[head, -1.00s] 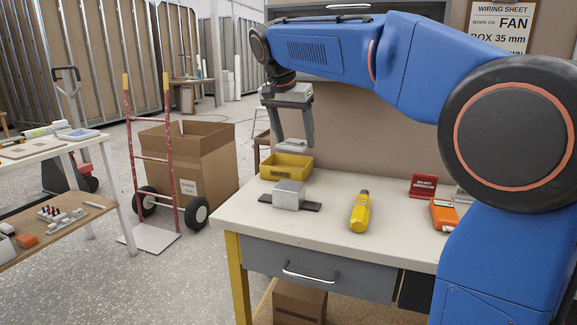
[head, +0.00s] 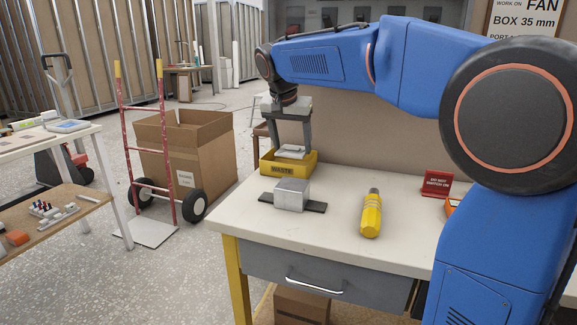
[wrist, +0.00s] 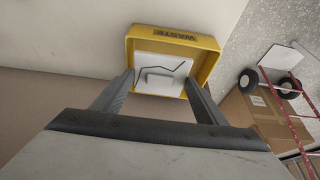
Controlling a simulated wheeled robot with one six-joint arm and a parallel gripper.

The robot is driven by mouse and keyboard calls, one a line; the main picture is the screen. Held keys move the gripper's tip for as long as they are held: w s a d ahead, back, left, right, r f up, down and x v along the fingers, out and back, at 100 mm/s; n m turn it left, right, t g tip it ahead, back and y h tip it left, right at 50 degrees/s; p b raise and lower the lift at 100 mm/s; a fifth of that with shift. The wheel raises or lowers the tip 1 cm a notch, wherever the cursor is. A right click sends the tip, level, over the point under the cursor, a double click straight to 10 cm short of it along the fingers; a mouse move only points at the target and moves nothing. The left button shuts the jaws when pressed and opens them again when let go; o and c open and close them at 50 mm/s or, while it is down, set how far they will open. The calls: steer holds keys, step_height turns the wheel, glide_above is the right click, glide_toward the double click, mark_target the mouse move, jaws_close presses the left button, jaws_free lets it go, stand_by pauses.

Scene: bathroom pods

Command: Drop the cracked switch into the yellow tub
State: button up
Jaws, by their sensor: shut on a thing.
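The cracked switch (wrist: 158,75) is a white plate with a rocker and a dark jagged crack line. It also shows in the head view (head: 291,152). My gripper (wrist: 160,82) is shut on the switch by its two side edges. The yellow tub (head: 287,168), labelled WASTE, stands at the back left of the workbench. In the wrist view the tub's yellow rim (wrist: 208,53) surrounds the switch on most sides. The switch is at the tub's opening, about rim height; whether it touches the tub's floor I cannot tell.
A red hand truck (head: 146,150) and a cardboard box (head: 190,150) stand on the floor to the left.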

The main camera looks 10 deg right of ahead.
steer(key=shift+f, duration=0.4)
steer(key=o, duration=1.1)
steer(key=shift+o, duration=0.2)
steer(key=shift+r, duration=0.1)
steer(key=v, duration=1.7)
steer(key=shift+s, duration=0.2)
steer(key=shift+a, duration=0.1)
